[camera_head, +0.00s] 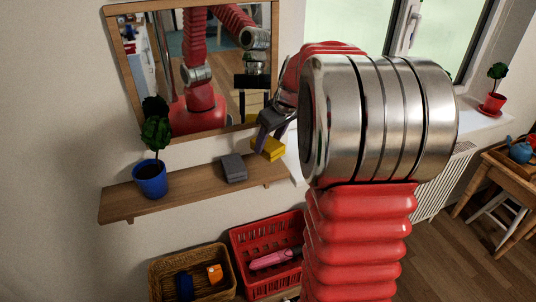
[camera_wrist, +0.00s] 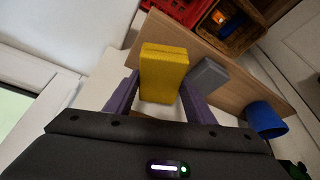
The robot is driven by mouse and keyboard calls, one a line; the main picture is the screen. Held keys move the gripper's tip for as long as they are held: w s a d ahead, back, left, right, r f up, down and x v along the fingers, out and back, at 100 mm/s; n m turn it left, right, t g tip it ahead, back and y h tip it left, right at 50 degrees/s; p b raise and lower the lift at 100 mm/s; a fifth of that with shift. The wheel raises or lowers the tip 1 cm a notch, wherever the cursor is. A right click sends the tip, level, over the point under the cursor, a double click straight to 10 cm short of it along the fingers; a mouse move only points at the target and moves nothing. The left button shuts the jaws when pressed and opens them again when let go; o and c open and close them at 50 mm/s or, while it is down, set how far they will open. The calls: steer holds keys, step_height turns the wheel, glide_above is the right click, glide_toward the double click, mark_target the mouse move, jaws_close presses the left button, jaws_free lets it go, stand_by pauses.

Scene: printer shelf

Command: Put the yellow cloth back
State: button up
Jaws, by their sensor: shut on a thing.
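The yellow cloth (camera_head: 268,149) is a folded block at the right end of the wooden wall shelf (camera_head: 120,204). My gripper (camera_head: 271,139), with purple fingers, reaches down on it from above. In the wrist view the cloth (camera_wrist: 164,70) sits between the two fingers (camera_wrist: 160,88), and they are shut on it. I cannot tell whether its underside touches the shelf. A grey folded block (camera_head: 233,168) lies on the shelf just left of the cloth; it also shows in the wrist view (camera_wrist: 208,75).
A blue pot with a plant (camera_head: 150,179) stands on the shelf's left part. A framed mirror (camera_head: 130,75) hangs above and reflects my arm. Below are a red basket (camera_head: 240,254) and a wicker basket (camera_head: 160,279). A window sill with a red pot (camera_head: 492,103) is at right.

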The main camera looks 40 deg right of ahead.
steer(key=shift+f, duration=0.35)
step_height(320, 180, down, 4)
steer(key=shift+w+d+f, duration=0.1)
steer(key=shift+w+f, duration=0.25)
steer(key=shift+f, duration=0.15)
steer(key=o, duration=1)
steer(key=shift+r, duration=0.15)
steer(key=v, duration=1.1)
steer(key=shift+s+r, duration=0.2)
steer(key=shift+r, duration=0.15)
